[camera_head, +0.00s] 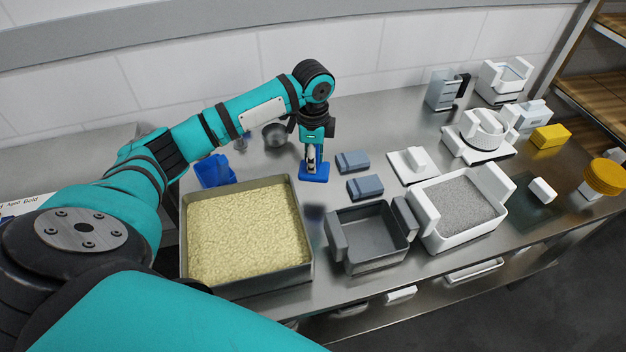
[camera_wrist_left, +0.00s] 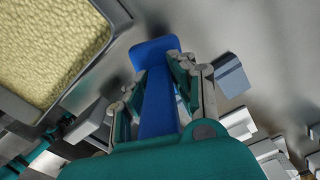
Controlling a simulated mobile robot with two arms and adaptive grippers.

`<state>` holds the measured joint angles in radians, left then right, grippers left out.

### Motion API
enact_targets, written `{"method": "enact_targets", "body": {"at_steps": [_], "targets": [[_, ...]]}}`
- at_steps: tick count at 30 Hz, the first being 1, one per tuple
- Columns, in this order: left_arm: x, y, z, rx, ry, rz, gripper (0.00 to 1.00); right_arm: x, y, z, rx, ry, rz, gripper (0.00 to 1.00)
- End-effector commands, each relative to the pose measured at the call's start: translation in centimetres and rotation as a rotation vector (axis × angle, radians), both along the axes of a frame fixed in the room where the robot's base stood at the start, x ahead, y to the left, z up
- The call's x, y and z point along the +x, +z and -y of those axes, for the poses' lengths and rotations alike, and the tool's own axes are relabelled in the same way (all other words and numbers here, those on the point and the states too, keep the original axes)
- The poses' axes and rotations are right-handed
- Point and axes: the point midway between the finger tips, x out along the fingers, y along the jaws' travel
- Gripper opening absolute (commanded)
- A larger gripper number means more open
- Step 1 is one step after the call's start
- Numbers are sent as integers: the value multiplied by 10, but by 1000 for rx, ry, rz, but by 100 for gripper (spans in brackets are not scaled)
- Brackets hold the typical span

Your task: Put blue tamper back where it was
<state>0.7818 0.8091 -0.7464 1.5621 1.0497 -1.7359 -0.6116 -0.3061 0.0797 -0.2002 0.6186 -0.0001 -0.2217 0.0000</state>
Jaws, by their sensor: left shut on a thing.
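The blue tamper (camera_head: 314,176) is upright in the head view, below my left gripper (camera_head: 311,155). My left gripper is shut on the tamper's handle. In the left wrist view the tamper (camera_wrist_left: 157,105) runs between the two fingers of the gripper (camera_wrist_left: 160,92), with its flat base beyond the fingertips. The tamper's base is at or just above the steel table (camera_head: 330,112); I cannot tell whether it touches. My right gripper is not in view.
A tray of pale curds (camera_head: 248,232) stands front left of the tamper, with a blue scoop-like item (camera_head: 213,170) behind it. Two grey-blue blocks (camera_head: 352,161) lie just right. A dark empty mould (camera_head: 368,238) and a white box of grey grains (camera_head: 458,205) stand front right.

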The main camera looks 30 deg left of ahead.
Motion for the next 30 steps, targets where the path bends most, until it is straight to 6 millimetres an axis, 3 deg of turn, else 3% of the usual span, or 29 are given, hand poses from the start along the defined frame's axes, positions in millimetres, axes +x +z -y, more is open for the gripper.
{"method": "enact_targets", "body": {"at_steps": [3,11,18,30], "targets": [[0,-22,0,0,1,-1,0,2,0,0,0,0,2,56],[0,-42,0,0,1,1,0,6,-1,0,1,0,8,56],[0,-76,0,0,1,0,0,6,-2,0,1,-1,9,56],[0,-82,0,0,1,2,0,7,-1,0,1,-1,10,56]]}}
